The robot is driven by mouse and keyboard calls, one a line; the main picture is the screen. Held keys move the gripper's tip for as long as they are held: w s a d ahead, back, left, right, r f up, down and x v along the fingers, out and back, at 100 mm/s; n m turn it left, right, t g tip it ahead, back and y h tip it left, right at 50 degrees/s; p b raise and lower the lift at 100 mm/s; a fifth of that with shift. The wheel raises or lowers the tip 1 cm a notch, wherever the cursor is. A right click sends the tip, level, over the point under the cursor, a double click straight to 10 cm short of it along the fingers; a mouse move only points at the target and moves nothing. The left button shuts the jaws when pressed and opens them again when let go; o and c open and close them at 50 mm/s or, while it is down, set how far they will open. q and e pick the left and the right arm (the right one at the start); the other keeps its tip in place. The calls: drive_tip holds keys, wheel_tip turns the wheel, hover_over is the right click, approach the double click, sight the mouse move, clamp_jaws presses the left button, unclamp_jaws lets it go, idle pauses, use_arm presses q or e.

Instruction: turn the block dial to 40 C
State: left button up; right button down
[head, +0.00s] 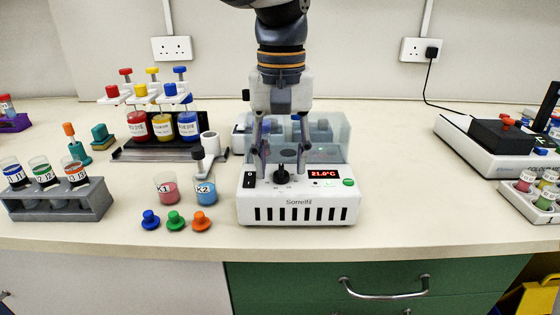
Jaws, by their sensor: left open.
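The white heating block (298,211), marked Sorrelfil, stands at the middle of the bench near the front. Its black dial (280,176) is on the sloping front panel, left of a red display (324,174) that reads 21.0°C. A green button (348,182) is at the panel's right and a black switch (249,180) at its left. My left gripper (281,172) points down over the block with its fingers open. One finger is on each side of the dial in this view; I cannot tell whether they touch it. My right gripper is not in view.
A clear cover (338,135) stands behind the panel. Beakers K1 (167,190) and K2 (205,192) and several coloured caps (175,221) are left of the block. A dye rack (150,150) stands back left. The bench right of the block (410,200) is clear.

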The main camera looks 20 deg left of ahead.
use_arm(q)
drive_tip(key=shift+f, duration=0.6)
clamp_jaws()
drive_tip(key=m, duration=0.4)
drive_tip(key=shift+m, duration=0.3)
drive_tip(key=m, duration=0.5)
drive_tip(key=shift+m, duration=0.3)
drive_tip(key=m, duration=0.9)
drive_tip(key=shift+m, duration=0.4)
